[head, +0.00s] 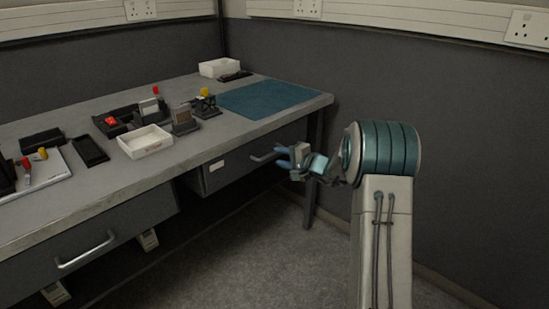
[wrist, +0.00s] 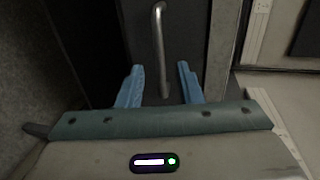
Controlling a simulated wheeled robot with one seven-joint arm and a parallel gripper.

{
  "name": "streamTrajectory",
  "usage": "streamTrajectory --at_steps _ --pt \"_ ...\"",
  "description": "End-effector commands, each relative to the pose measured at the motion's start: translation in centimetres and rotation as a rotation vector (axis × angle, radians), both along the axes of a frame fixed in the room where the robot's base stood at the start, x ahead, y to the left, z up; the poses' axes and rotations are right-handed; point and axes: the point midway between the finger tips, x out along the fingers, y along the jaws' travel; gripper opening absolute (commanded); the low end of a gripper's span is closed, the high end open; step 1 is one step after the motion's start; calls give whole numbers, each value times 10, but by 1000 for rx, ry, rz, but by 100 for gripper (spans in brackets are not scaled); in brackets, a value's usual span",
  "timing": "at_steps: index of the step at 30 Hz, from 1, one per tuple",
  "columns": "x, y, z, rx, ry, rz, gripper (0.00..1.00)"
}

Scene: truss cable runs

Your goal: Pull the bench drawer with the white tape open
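The bench drawer with the white tape (head: 217,166) is under the right part of the bench, and its front (head: 237,171) looks closed. Its metal bar handle (head: 259,158) is on the right part of the front. In the wrist view the handle (wrist: 158,30) runs up the picture, ahead of and between my fingers. My gripper (head: 282,157) is at the handle's right end in the head view. In the wrist view its two blue fingers (wrist: 160,68) are apart, with a gap on each side of the bar. The tape does not show clearly in the wrist view.
A second drawer with a bar handle (head: 85,250) is at the left. The bench top (head: 110,190) holds a white tray (head: 146,142), a blue mat (head: 270,99) and several small tools. A bench leg (head: 314,165) stands behind my gripper. The floor before the bench is clear.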

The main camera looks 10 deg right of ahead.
Motion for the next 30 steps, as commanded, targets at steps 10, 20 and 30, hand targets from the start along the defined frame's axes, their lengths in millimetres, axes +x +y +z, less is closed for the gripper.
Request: streamTrajectory --at_steps 10,20,30 --pt "28 21 -8 1 1 0 32" --pt "29 21 -7 1 1 0 19" --pt "29 21 -8 0 0 1 0"
